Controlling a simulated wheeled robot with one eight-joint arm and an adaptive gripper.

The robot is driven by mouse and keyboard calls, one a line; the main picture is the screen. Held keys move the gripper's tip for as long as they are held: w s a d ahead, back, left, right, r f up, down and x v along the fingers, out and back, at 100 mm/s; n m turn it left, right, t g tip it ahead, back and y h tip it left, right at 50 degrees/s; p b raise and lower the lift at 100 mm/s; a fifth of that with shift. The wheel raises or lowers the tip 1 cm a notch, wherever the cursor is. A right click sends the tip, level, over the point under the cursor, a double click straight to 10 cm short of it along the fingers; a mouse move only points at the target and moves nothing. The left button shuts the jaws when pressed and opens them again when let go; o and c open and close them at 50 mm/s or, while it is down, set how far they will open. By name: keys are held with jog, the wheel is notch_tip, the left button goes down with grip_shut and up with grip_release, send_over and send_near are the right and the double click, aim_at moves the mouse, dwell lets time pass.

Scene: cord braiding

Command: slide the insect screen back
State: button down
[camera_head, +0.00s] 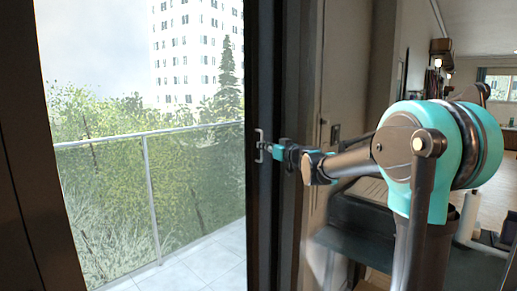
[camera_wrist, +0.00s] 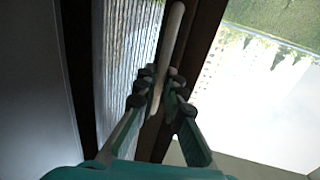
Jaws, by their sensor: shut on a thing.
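The handle (camera_head: 259,137) is a pale upright bar on a dark vertical frame bar (camera_head: 262,220) at the right side of the balcony opening. In the wrist view the handle (camera_wrist: 173,30) runs up between my fingertips. My gripper (camera_head: 268,149) reaches it from the right and is shut on it; the fingers also show in the wrist view (camera_wrist: 160,88). The insect screen (camera_wrist: 122,60) looks like pale, pleated mesh beside the dark bar in the wrist view. I cannot make out its mesh in the head view.
The opening left of the bar shows a tiled balcony (camera_head: 195,268), a railing (camera_head: 148,180), trees and a tall building. A dark frame post (camera_head: 25,150) stands at far left. A dark piece of furniture (camera_head: 350,215) stands at right, below my arm.

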jog(key=c, duration=1.6)
grip_release()
jog(key=v, duration=1.2)
jog(key=shift+s, duration=0.1)
jog(key=s+d+f+m+g+h, duration=0.1)
jog(key=s+f+g+h, duration=0.15)
jog(key=s+f, duration=0.65)
jog(key=s+d+f+m+g+h, duration=0.1)
jog(key=s+f+g, duration=0.3)
jog(key=f, duration=0.9)
jog(key=s+d+f+m+g+h, duration=0.3)
jog(key=s+d+f+m+h, duration=0.3)
jog(key=s+d+f, duration=0.9)
jog(key=s+f+h, duration=0.2)
jog(key=s+f, duration=0.1)
jog(key=shift+s+d+f, duration=0.2)
jog(key=shift+s, duration=0.2)
